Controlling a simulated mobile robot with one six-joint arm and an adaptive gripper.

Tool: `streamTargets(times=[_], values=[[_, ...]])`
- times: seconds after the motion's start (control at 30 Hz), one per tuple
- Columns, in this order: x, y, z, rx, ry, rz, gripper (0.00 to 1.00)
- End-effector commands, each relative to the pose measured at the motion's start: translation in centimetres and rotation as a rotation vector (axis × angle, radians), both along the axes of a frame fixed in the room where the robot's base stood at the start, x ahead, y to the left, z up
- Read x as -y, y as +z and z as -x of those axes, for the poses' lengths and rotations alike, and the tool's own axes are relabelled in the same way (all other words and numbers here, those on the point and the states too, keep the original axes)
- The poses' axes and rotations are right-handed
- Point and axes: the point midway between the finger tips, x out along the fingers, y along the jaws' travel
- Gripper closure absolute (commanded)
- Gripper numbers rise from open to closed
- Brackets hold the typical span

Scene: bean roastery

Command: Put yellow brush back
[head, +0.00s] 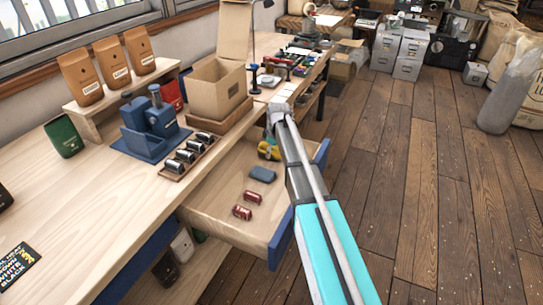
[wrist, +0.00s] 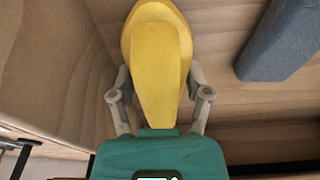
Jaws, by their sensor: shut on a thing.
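The yellow brush (wrist: 157,50) fills the top middle of the wrist view, with its wide rounded end away from the camera. My gripper (wrist: 160,98) is shut on it, one finger at each side of its narrow part. In the head view a small bit of the yellow brush (head: 270,153) shows beside my arm, at the far end of the open drawer (head: 220,205). The brush is inside or just above the drawer; I cannot tell whether it touches the drawer floor. My arm hides part of that end.
A blue-grey block (head: 262,174) lies in the drawer near the brush, also in the wrist view (wrist: 282,38). The workbench (head: 65,180) holds a blue machine (head: 150,125) and an open cardboard box (head: 217,90).

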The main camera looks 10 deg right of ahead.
Motion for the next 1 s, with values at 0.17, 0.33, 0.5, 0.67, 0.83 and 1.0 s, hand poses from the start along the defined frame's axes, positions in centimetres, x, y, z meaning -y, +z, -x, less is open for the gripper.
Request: streamTargets(times=[0.17,0.33,0.5,0.67,0.83,1.0], values=[[0.14,-0.31,0.0,0.0,-0.001,0.0,0.75],[0.14,-0.25,0.0,0.0,-0.001,0.0,0.75],[0.13,-0.56,0.0,0.0,-0.001,0.0,0.75],[0.13,-0.53,0.0,0.0,-0.001,0.0,0.17],[0.13,-0.52,0.0,0.0,-0.001,0.0,0.03],[0.11,-0.52,0.0,0.0,-0.001,0.0,0.03]])
